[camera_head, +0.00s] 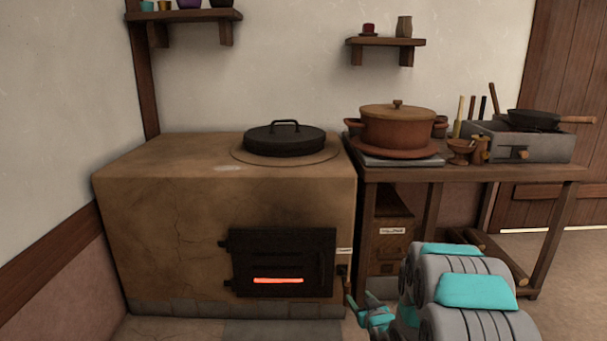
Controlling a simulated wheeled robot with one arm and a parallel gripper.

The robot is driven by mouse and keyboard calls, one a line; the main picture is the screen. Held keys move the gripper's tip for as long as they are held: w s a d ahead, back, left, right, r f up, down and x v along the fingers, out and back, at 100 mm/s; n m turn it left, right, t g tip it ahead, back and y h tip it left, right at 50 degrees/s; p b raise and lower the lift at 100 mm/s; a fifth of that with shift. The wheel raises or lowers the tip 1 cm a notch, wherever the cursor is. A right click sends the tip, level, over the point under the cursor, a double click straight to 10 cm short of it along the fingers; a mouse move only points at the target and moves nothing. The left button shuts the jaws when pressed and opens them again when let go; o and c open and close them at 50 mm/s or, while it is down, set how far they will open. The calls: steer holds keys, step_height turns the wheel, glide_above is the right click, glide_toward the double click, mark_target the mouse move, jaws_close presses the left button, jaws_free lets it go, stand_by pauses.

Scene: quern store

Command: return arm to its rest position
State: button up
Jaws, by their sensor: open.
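My arm (470,295) is at the lower right of the head view, grey with teal panels. My gripper (364,306) is at its left end, low in front of the clay stove's right front corner. Its fingers are small in the picture; they stand apart and no object shows between them. Part of the gripper is hidden behind the arm links.
The clay stove (160,215) has a black lid (284,140) on top and a black firebox door (283,262) with a glowing slot. A wooden table (480,173) at the right bears a clay pot (397,128) and a pan (533,120). Floor at far right is clear.

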steer(key=s+d+r+m+g+h+p, duration=0.25)
steer(key=s+r+g+p, duration=0.35)
steer(key=s+r, duration=0.95)
steer(key=s+a+r+g+p, duration=0.1)
steer(key=s+r+g, duration=0.2)
steer(key=s, duration=0.9)
steer(key=s+a+r+g+p, duration=0.1)
steer(key=s+a+r+g, duration=0.1)
steer(key=s, duration=1)
steer(key=s+a+r+g+p, duration=0.1)
steer(key=s+r+g, duration=0.3)
steer(key=s, duration=0.8)
steer(key=shift+s+a+r+g, duration=0.25)
steer(key=shift+a+r+g, duration=0.15)
steer(key=shift+r, duration=0.45)
